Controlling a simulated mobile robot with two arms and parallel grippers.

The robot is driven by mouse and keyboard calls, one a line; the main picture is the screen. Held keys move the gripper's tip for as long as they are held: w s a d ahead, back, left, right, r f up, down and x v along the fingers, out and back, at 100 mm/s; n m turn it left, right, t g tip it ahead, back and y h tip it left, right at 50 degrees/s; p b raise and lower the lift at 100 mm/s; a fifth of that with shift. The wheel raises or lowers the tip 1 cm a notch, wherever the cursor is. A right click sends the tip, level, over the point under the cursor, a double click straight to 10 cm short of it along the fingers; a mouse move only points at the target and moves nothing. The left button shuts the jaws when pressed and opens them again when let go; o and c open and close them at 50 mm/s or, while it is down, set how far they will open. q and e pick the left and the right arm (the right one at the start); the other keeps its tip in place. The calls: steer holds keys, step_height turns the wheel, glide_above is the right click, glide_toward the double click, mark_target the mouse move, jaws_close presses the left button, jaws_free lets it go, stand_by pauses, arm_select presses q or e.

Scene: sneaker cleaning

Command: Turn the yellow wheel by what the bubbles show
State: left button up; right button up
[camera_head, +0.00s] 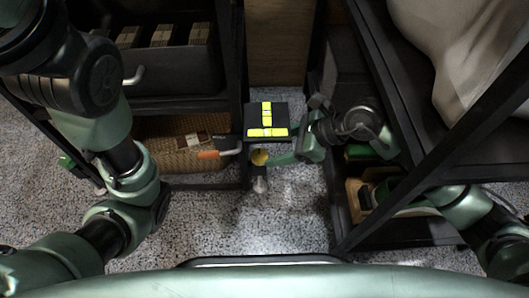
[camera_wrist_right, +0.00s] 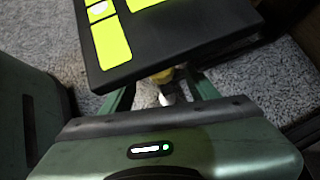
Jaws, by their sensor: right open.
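A black level block (camera_head: 284,107) with bright yellow-green vials stands in the middle of the head view. It fills the top of the right wrist view (camera_wrist_right: 185,40), where a pale spot shows in one vial; the bubble positions are too small to read surely. The yellow wheel (camera_head: 259,157) sits just below the block, above a pale metal foot (camera_head: 260,185). My right gripper (camera_head: 268,159) reaches in from the right at the wheel. In the right wrist view its open fingers (camera_wrist_right: 162,88) lie on either side of the wheel (camera_wrist_right: 163,76), partly hidden by the block; contact cannot be told.
A dark shelf with a woven basket (camera_head: 160,157) stands on the left, and a black-framed rack (camera_head: 440,125) on the right. Grey speckled floor (camera_head: 285,215) is clear between them.

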mark_target(263, 153)
steer(key=b+x, duration=0.2)
steer(key=x, duration=0.2)
steer(key=shift+f, duration=0.3)
steer(key=shift+a+f+b, duration=0.2)
steer(key=shift+a+b, duration=0.15)
steer(key=shift+a, duration=0.05)
jaws_close()
steer(key=shift+w+d+n+g, duration=0.1)
steer(key=shift+w+n+g, duration=0.2)
steer(key=shift+n+g, duration=0.3)
steer(key=n+g+b, duration=0.1)
steer(key=n+g, duration=0.1)
steer(key=n, duration=0.1)
steer(key=shift+w+f, duration=0.1)
steer(key=shift+w, duration=0.05)
steer(key=shift+n+g, duration=0.4)
